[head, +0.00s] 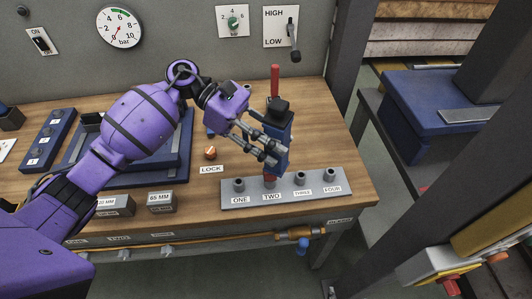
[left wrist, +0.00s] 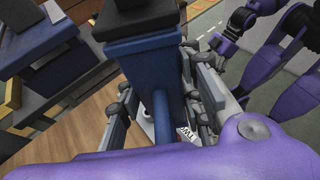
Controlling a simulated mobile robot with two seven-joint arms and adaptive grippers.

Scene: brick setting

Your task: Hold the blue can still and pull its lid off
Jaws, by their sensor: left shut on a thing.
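My left gripper (head: 268,152) is shut on a blue, box-shaped tool (head: 282,130) with a dark block on top. It holds the tool upright above the grey socket strip, near the socket marked TWO. A red tip shows below the tool, close to that socket; I cannot tell if it is touching. In the left wrist view the blue tool (left wrist: 150,62) stands between the fingers (left wrist: 168,105), with a blue shaft below it. No round blue can with a lid is recognisable. Purple arm parts at the wrist view's upper right may be my right arm; its fingers are unclear.
The grey strip (head: 330,190) has sockets marked ONE to FOUR near the bench's front edge. A LOCK knob (head: 210,153) and a 65 MM block (head: 160,201) are to the left. A red rod (head: 275,80) rises behind the tool. A dark post (head: 347,50) stands at right.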

